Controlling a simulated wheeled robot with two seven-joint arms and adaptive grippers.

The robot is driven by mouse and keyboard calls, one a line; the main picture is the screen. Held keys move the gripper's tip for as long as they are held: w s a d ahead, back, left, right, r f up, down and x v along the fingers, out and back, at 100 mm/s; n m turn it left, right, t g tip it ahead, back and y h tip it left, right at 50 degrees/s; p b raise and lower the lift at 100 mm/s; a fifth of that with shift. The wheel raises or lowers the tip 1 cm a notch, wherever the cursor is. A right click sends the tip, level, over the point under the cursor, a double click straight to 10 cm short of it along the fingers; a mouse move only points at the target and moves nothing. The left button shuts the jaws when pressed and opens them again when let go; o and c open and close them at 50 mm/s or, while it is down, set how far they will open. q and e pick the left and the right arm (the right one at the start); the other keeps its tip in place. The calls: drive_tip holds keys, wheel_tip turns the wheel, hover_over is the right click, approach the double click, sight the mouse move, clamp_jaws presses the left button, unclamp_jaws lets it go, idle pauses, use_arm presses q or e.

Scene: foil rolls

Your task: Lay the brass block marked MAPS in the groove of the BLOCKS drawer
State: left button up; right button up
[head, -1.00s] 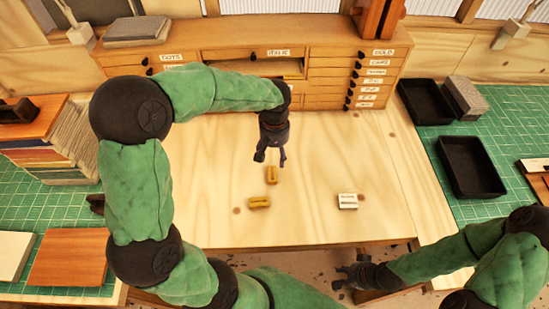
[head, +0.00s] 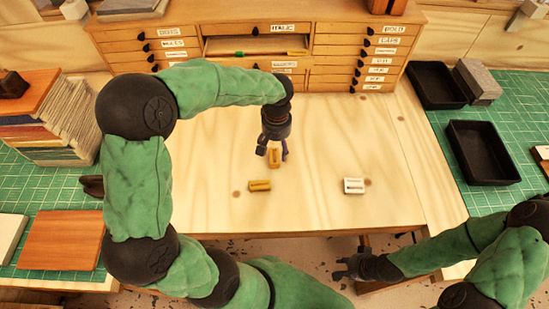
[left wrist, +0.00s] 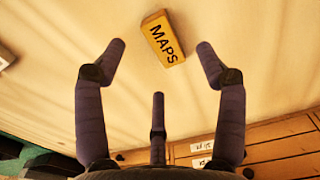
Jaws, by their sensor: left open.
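The brass block marked MAPS (left wrist: 163,38) lies flat on the wooden table, lettering up. In the left wrist view the block is near the tips of the two side fingers, with visible gaps on both sides. My right gripper (head: 345,267) is low at the front, below the table edge; its fingers are too small to judge. The drawer labels in the middle column (head: 284,64) are too small to read surely as BLOCKS.
A pale block (head: 354,186) lies to the right. Black trays (head: 477,152) are at right.

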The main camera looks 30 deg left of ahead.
sight(277, 155)
use_arm(q)
drive_tip(key=shift+w+f+b, duration=0.15)
drive_tip(key=shift+f+b, duration=0.55)
drive_tip(key=shift+f, duration=1.95)
drive_tip(key=shift+r, duration=0.1)
clamp_jaws()
